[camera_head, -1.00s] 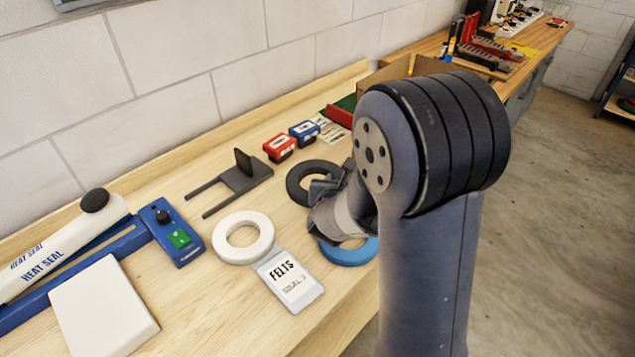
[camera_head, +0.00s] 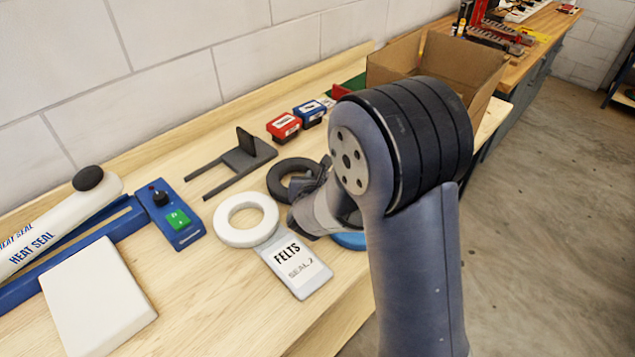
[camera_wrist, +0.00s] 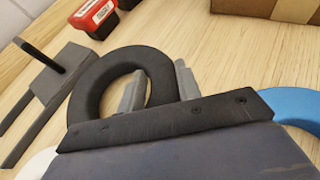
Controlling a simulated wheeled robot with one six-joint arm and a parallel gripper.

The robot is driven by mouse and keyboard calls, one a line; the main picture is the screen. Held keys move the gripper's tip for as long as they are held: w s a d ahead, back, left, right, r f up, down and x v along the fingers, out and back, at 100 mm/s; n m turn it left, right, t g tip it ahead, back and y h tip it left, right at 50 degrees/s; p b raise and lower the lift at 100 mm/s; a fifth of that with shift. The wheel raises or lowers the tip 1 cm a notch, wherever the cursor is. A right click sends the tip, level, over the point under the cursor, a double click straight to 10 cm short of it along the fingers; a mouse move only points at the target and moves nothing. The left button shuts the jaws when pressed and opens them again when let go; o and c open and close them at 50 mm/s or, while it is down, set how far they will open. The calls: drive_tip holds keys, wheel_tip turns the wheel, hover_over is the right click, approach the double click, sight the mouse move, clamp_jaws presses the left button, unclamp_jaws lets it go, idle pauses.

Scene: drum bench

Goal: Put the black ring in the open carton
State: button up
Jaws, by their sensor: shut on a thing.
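The black ring (camera_head: 284,172) lies on the bench between the white ring and the grey forked stand, partly hidden by my gripper. In the wrist view the ring (camera_wrist: 98,84) shows with my gripper (camera_wrist: 158,88) shut on its near right side, one finger inside the hole and one outside. I cannot tell whether the ring is lifted off the wood. The open carton (camera_head: 455,62) stands at the back right with its flaps up, partly hidden by my arm. Its lower edge shows in the wrist view (camera_wrist: 270,8).
A white ring (camera_head: 228,232) and a FELTS packet (camera_head: 296,266) lie at the left of my gripper. A blue ring (camera_head: 350,240) is mostly hidden by my arm. A grey forked stand (camera_head: 240,160), a red box (camera_head: 283,126) and a blue box (camera_head: 309,113) are behind. A heat sealer (camera_head: 60,235) is at left.

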drive_tip(key=shift+f, duration=0.6)
drive_tip(key=shift+f, duration=0.1)
drive_tip(key=o, duration=0.9)
drive_tip(key=shift+o, duration=0.2)
